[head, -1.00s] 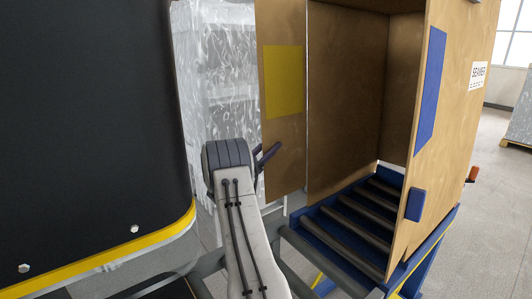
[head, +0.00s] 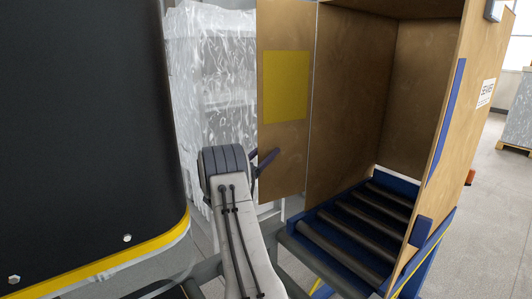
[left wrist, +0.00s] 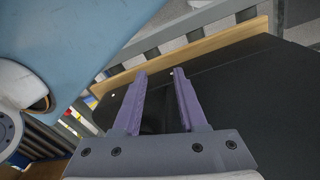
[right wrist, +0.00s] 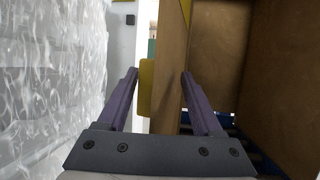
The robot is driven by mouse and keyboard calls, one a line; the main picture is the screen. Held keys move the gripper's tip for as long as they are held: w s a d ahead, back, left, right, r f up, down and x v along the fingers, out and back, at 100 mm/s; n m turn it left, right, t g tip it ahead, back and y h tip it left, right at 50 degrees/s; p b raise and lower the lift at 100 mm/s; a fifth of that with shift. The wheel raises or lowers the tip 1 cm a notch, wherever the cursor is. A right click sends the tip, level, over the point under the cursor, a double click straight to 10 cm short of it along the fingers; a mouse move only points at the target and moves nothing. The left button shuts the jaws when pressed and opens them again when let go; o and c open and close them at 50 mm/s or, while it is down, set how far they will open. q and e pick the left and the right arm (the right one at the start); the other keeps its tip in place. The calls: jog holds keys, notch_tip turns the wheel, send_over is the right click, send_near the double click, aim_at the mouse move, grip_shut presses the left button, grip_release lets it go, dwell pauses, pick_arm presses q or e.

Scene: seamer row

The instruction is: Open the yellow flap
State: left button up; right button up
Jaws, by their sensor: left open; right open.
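The yellow flap is a wooden panel (head: 283,150) with a yellow patch (head: 286,87), standing swung out at the left side of the wooden box. My right gripper (head: 264,160) is at its lower left edge in the head view, partly hidden by my own wrist. In the right wrist view the open right gripper (right wrist: 160,72) has the flap's edge (right wrist: 170,65) and a yellow handle block (right wrist: 147,88) showing between its fingers. I cannot tell whether a finger touches them. My left gripper (left wrist: 160,72) is open and empty over a black surface, outside the head view.
The box's right flap (head: 445,120) has a blue patch and a blue handle block (head: 421,231). Rollers (head: 350,238) run into the box. A plastic-wrapped stack (head: 215,90) stands behind my right gripper. A large black body with a yellow edge (head: 95,270) fills the left.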

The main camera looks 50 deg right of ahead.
jog(key=b+v, duration=0.1)
jog(key=v, duration=0.6)
jog(key=shift+a, duration=0.3)
dwell(0.5)
